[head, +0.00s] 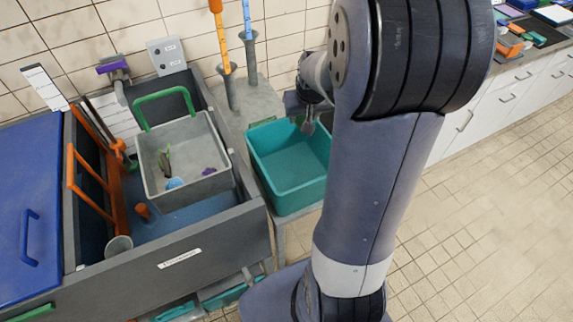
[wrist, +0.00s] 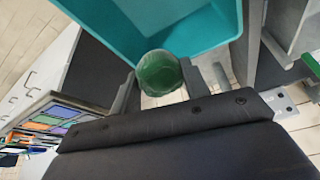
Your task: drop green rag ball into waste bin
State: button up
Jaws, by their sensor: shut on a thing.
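My gripper (head: 308,127) is above the back rim of an open teal bin (head: 262,172) in the head view. No label shows that this is the waste bin. In the wrist view, the dark green rag ball (wrist: 160,72) sits between the two fingers, and the gripper is shut on it. The ball overlaps the edge of the teal bin (wrist: 105,25) in that view, and I cannot tell how high it is above it. The ball does not show clearly in the head view. The part of the bin floor that shows looks empty.
Left of the teal bin is a grey sink unit (head: 215,243) holding a grey tub (head: 160,190) with a green handle and small items inside. Orange and blue tools (head: 247,50) stand in holders behind. White cabinets (head: 500,100) line the right; the tiled floor there is clear.

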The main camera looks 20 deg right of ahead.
notch_tip(320, 180, down, 6)
jog(key=b, duration=0.3)
jog(key=shift+r+b, duration=0.1)
jog(key=shift+b, duration=0.3)
jog(key=o, duration=1)
jog(key=shift+o, duration=0.2)
jog(key=shift+r, duration=0.1)
jog(key=v, duration=1)
jog(key=shift+s+r+b, duration=0.2)
jog(key=shift+r+b, duration=0.1)
jog(key=shift+b, duration=0.05)
jog(key=shift+f, duration=0.1)
